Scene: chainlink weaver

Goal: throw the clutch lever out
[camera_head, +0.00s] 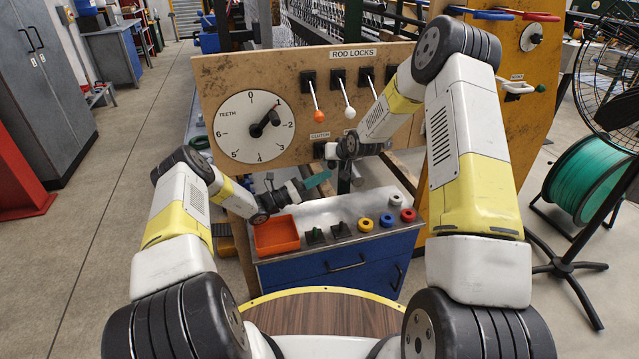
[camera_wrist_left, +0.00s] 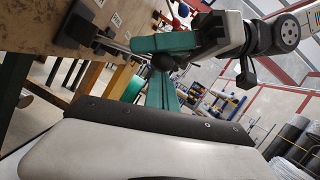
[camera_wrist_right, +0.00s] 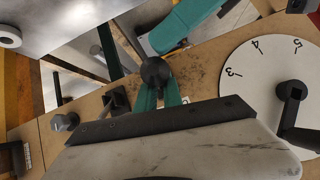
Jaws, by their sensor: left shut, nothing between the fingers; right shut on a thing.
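The clutch lever has a black ball knob (camera_wrist_right: 155,70), and its rod shows in the right wrist view. My right gripper (camera_wrist_right: 160,94) is shut on the knob, with green fingers on it. The knob also shows in the left wrist view (camera_wrist_left: 165,61), in front of the board. In the head view my right wrist hides most of the lever, just below the clutch label (camera_head: 319,135). My left gripper (camera_head: 318,180) is shut and empty, its green fingertips a little below and in front of the lever.
The board carries a teeth dial (camera_head: 240,128) at the left and several rod lock levers at the top, one with an orange knob (camera_head: 318,116). Below stands a blue cabinet (camera_head: 330,268) with an orange tray (camera_head: 277,251), small toggles and coloured knobs on its top.

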